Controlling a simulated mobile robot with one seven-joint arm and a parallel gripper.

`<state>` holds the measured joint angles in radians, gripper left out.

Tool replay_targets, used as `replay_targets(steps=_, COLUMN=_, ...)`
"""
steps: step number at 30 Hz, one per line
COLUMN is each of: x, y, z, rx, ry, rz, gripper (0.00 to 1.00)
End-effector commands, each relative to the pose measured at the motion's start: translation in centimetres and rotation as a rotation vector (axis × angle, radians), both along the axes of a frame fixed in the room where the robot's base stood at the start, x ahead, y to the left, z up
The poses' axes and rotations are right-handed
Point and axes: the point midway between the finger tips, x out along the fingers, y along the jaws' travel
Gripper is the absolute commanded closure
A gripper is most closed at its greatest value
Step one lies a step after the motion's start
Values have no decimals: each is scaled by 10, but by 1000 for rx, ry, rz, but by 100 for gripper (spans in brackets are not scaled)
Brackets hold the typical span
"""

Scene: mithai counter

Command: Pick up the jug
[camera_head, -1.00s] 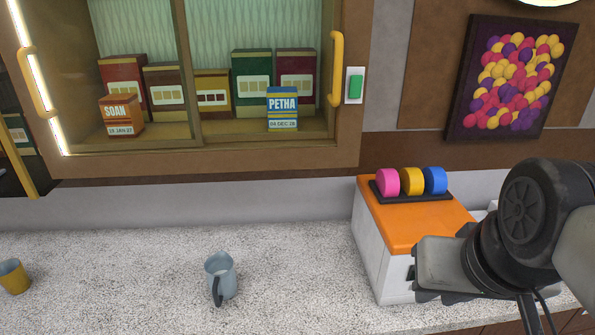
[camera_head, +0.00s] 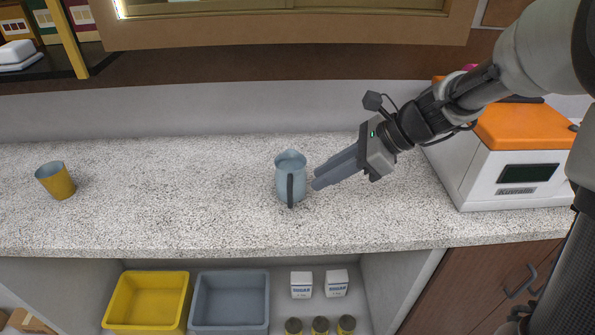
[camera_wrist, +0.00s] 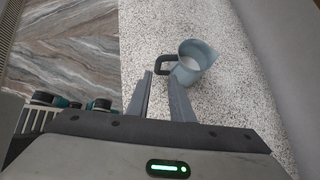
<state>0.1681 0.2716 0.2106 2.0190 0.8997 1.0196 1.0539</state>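The jug (camera_head: 291,171) is light blue-grey with a dark handle facing the counter's front edge. It stands upright on the speckled counter (camera_head: 225,165). My gripper (camera_head: 317,184) is just right of the jug in the head view, pointing left and slightly down at it, and looks apart from it. In the wrist view the jug (camera_wrist: 197,66) is beyond the fingertips, with its handle to the left and a pale inside. The gripper (camera_wrist: 163,76) shows two fingers with a gap between them and nothing held there.
A yellow cup (camera_head: 56,181) stands far left on the counter. A white machine with an orange top (camera_head: 518,128) stands at the right. Below are a yellow bin (camera_head: 148,299), a grey bin (camera_head: 230,301), white boxes and jars. The counter between cup and jug is clear.

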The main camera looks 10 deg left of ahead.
Motion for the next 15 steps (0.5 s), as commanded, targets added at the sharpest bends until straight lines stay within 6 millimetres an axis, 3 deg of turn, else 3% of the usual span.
replay_targets(steps=9, x=0, y=49, z=-52, rx=-1, ry=3, rz=6, gripper=80)
replay_targets(steps=15, x=1, y=65, z=-67, rx=-2, ry=-1, rz=5, gripper=80)
